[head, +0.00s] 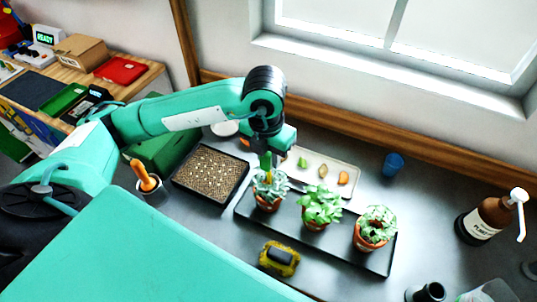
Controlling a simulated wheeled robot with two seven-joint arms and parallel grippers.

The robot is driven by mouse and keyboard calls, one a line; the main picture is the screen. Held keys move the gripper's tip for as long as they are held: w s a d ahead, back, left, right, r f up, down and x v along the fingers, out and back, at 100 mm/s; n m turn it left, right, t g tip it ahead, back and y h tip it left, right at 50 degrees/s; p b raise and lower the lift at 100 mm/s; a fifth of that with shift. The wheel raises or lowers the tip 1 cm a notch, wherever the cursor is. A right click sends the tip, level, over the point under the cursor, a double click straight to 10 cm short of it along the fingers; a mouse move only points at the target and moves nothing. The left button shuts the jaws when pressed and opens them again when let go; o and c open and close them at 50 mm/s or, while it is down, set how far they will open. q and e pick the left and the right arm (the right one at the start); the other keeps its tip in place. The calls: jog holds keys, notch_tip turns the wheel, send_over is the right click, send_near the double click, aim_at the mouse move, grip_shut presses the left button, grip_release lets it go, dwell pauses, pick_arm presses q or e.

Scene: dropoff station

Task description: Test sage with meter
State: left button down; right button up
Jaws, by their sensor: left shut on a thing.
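Three small plants in terracotta pots stand in a row on a long black tray (378,266). The left one (271,187) has pale grey-green leaves and looks like the sage. The middle plant (320,204) is brighter green, and the right plant (375,226) has variegated leaves. My left gripper (270,155) is just above and behind the left plant. It is shut on a slim green and yellow thing (266,166), apparently the meter, pointing down at that plant. Its lower end is hidden among the leaves, so I cannot tell whether it touches soil. My right gripper is out of view.
Behind the plants is a pale tray (343,169) with small coloured pieces. A gravel tray (210,174) and a cup with an orange-handled tool (148,184) stand left. A yellow-black sponge-like thing (280,258) lies in front. A blue cup (393,164) and pump bottle (487,219) stand right.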

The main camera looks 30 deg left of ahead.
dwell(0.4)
pick_arm(q)
jog(key=shift+b, duration=0.3)
jog(key=shift+f, duration=0.1)
dwell(0.4)
jog(key=shift+f+b, duration=0.4)
jog(key=shift+b, duration=0.25)
jog(key=shift+f, duration=0.1)
jog(key=shift+f+b, duration=0.15)
jog(key=shift+b, duration=0.15)
